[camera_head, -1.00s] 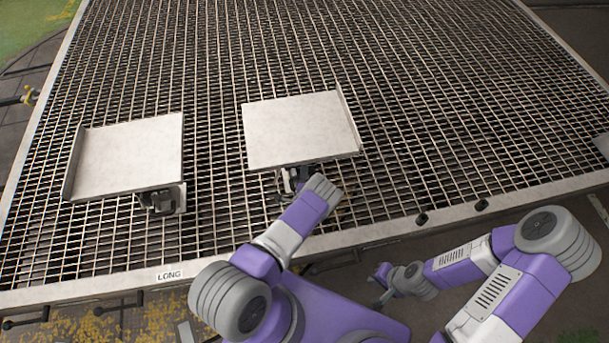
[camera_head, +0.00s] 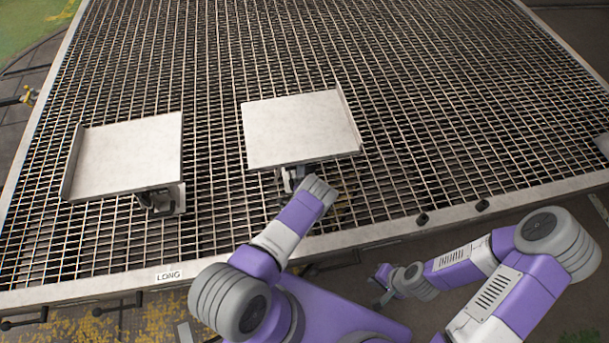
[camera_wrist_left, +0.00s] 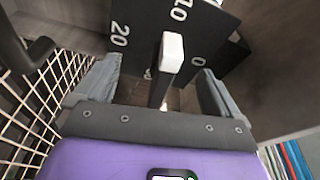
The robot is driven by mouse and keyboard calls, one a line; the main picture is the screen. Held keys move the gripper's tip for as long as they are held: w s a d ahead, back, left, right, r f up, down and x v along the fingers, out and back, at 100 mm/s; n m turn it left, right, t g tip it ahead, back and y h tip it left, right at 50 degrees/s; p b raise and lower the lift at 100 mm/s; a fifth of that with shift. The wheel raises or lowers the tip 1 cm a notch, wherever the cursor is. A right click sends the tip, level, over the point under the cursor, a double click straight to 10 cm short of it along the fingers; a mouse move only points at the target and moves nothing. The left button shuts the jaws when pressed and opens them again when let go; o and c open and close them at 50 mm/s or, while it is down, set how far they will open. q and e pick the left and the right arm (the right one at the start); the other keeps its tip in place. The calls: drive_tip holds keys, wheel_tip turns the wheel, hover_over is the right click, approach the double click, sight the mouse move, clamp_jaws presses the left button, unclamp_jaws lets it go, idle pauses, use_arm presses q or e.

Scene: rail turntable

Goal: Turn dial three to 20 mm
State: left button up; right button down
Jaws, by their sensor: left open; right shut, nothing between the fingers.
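The dial (camera_wrist_left: 205,35) is a black plate with white marks in the left wrist view. 20 is on the left, 10 at the top and 0 on the right. A dark lever with a white tip (camera_wrist_left: 172,52) stands in front of it, its tip just below the 10; the exact reading cannot be told. My left gripper (camera_wrist_left: 158,70) is open, with one finger on each side of the lever and gaps visible. In the head view my left gripper (camera_head: 292,178) is partly hidden at the front edge of the right plate (camera_head: 300,128). My right gripper (camera_head: 382,276) is shut and empty, low in front of the table.
A second pale plate (camera_head: 125,158) with a bracket (camera_head: 160,200) below it stands to the left on the grating (camera_head: 420,110). The table's front rail carries a LONG label (camera_head: 169,275). Levers (camera_head: 118,305) stick out below the rail. A dark curved bar (camera_wrist_left: 30,52) is beside my left gripper.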

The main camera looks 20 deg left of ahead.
use_arm(q)
drive_tip(key=s+d+p, duration=0.3)
drive_tip(key=s+d, duration=0.2)
drive_tip(key=s, duration=0.2)
drive_tip(key=shift+d, duration=0.2)
idle(0.7)
drive_tip(key=shift+s, duration=0.1)
drive_tip(key=shift+c, duration=0.4)
